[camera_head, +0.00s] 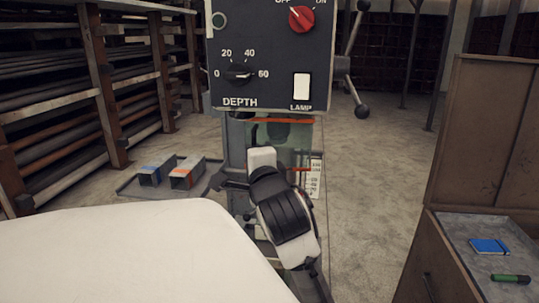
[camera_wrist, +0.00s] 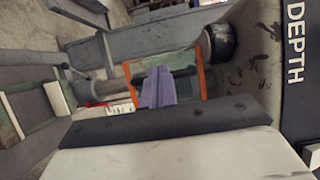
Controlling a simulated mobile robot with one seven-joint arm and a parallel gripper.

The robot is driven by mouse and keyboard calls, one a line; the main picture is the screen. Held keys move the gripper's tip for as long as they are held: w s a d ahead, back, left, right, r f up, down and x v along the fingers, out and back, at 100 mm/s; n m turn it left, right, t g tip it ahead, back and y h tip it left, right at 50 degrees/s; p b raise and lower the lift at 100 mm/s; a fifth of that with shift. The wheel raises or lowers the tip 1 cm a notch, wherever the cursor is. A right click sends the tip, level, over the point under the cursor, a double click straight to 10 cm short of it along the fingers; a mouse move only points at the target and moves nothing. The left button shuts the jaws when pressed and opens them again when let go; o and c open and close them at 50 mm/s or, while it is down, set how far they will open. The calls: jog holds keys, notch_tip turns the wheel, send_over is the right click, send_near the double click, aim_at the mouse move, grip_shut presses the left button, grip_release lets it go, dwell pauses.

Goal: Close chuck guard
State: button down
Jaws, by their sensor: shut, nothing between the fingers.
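The chuck guard (camera_head: 300,142) is a clear, greenish panel with orange edges, below the drill press head in the head view. It also shows in the wrist view, where its orange edges (camera_wrist: 202,82) stand on both sides of my fingers. My gripper (camera_wrist: 160,72) shows there as purple fingers, shut and empty, in front of the panel. I cannot tell whether they touch it. A dark round part, perhaps the chuck (camera_wrist: 221,42), is beside the guard. My arm hides the guard's lower part in the head view, and the fingers are hidden there. How far the guard is swung is unclear.
The control panel (camera_head: 265,95) with a depth dial, lamp switch and red knob (camera_head: 301,19) hangs above. A feed handle (camera_head: 361,110) sticks out at right. A cabinet (camera_head: 425,265) stands at right, a pipe rack (camera_head: 95,90) at left. Floor shows between press and cabinet.

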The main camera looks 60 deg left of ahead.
jog(key=shift+s+a, duration=0.3)
jog(key=shift+a, duration=0.45)
jog(key=shift+d, duration=0.1)
